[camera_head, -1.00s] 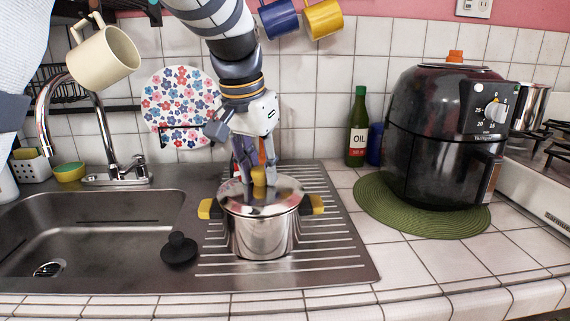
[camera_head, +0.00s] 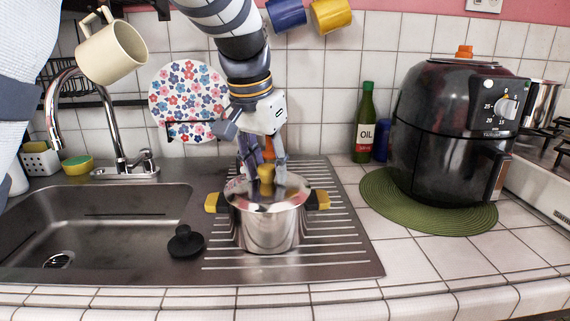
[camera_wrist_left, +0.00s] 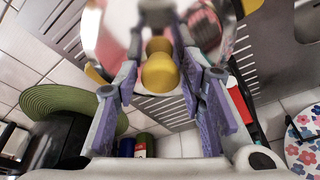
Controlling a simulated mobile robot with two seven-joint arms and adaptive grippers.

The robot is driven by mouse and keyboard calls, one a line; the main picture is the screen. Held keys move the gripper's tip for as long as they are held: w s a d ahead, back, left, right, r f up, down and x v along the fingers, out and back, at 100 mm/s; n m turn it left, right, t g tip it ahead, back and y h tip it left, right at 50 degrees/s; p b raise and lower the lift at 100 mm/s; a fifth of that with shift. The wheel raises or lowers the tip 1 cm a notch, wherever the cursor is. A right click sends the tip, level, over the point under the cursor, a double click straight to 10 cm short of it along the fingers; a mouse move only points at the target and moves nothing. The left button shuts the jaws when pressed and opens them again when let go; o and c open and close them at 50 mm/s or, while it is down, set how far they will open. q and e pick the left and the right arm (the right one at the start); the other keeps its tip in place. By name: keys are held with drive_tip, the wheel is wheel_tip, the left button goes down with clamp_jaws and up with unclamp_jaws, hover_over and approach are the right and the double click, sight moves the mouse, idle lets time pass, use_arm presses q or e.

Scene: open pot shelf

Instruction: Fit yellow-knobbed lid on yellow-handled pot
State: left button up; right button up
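The steel pot with yellow handles (camera_head: 268,228) stands upright on the ridged drainboard. The fingers hide part of the lid's far side. My right gripper is not in view.
The sink (camera_head: 100,225) and a black stopper (camera_head: 185,242) are left of the pot. A black air fryer (camera_head: 445,130) stands on a green mat (camera_head: 400,205) at right, beside an oil bottle (camera_head: 364,125). Mugs hang above. The counter front is clear.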

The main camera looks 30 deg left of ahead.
use_arm(q)
drive_tip(key=v, duration=1.2)
